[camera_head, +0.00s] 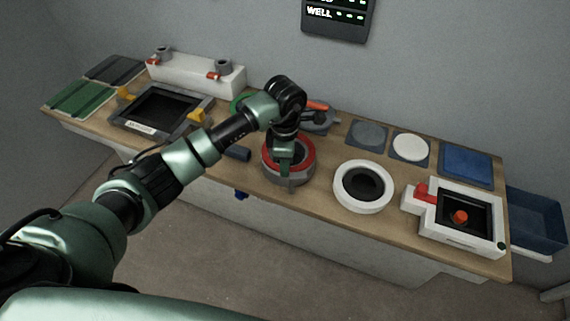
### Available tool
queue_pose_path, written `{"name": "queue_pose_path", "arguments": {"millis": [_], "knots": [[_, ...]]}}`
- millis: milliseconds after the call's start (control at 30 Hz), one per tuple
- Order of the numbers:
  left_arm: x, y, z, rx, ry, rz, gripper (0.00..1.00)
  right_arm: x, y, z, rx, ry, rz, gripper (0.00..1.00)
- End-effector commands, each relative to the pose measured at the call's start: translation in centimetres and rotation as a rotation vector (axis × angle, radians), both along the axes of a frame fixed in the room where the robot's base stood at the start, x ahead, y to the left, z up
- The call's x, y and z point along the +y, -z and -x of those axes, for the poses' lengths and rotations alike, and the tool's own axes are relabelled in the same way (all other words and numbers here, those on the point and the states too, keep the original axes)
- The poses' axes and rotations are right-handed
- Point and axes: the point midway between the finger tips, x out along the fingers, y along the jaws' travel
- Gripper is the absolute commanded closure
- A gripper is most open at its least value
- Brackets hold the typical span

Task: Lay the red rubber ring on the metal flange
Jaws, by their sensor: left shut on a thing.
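The red rubber ring (268,161) is at the top of the round grey metal flange (302,179), near the middle of the bench. It looks roughly level and lined up with the flange. I cannot tell whether it touches the flange all round or sits slightly above it. My left gripper (285,168) points down at the near side of the ring and is shut on it. The gripper and wrist hide part of the ring and the flange's opening. My right gripper is out of view.
A white ring-shaped fitting (345,200) stands to the right, then a white box with a red knob (460,217). A black-framed hatch (160,108) and a white block with valves (200,76) are at left. Grey and white discs (411,149) lie behind. A blue bin (538,222) is at far right.

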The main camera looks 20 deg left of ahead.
Motion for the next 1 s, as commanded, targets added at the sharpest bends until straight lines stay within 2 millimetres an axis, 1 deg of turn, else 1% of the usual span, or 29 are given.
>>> {"name": "queue_pose_path", "arguments": {"millis": [33,133,167,200,233,267,533,667,767,867,1000], "knots": [[0.0,0.8,0.5,0.015,0.001,-0.004,1.0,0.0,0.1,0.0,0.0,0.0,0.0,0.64],[0.0,0.8,0.5,0.017,0.001,-0.004,1.0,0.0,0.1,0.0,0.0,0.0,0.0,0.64],[0.0,0.9,0.5,0.017,0.001,-0.004,0.81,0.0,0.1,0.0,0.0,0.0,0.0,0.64],[0.0,0.9,0.5,0.017,0.001,-0.004,0.7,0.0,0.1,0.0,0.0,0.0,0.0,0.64],[0.0,0.9,0.6,0.017,0.002,-0.004,0.62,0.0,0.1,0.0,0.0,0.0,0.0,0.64],[0.0,0.9,0.6,0.018,0.002,-0.005,0.59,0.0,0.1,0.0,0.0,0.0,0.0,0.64],[0.0,0.9,0.6,0.019,0.002,-0.006,0.59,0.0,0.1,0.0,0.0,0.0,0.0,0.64],[0.0,0.1,0.6,0.02,0.002,-0.005,0.59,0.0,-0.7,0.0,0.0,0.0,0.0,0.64],[0.0,-1.5,0.6,0.018,0.002,-0.004,0.59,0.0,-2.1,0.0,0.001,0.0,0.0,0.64],[-0.1,-3.4,0.5,0.016,0.002,-0.002,0.59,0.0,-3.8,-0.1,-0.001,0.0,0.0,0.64],[0.1,-6.1,0.3,0.008,0.003,-0.005,0.59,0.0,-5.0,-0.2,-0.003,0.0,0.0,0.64]]}}
